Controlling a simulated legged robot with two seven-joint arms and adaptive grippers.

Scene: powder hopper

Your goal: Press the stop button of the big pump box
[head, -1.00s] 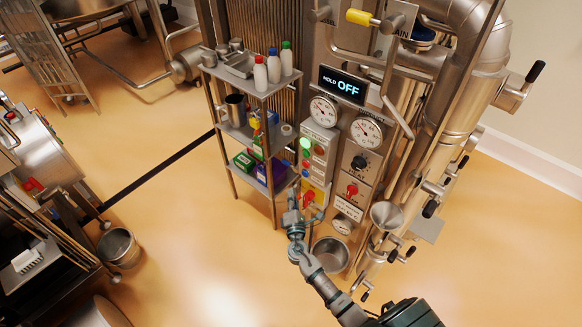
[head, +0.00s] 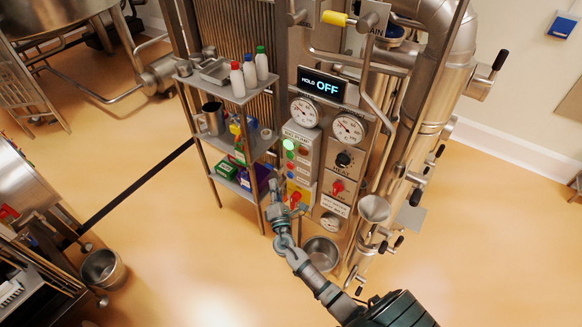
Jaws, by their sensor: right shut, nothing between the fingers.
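A grey control box (head: 301,140) with a column of round buttons hangs on the front of the steel machine. Its lit green button (head: 289,144) is near the top, with red buttons (head: 303,151) beside it. The small lettering is too blurred to tell which is the stop button. A yellow panel with a red knob (head: 296,197) sits below. My right gripper (head: 282,200) is shut and empty, just below the control box in the picture, partly covering the yellow panel. I cannot tell whether it touches anything. My left gripper is not in view.
A shelf rack (head: 239,95) with bottles and boxes stands close left of the control box. A heater panel with a red knob (head: 337,187) is to the right. A steel bowl (head: 320,252) and funnel (head: 373,208) are nearby. The floor (head: 190,250) at the left is open.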

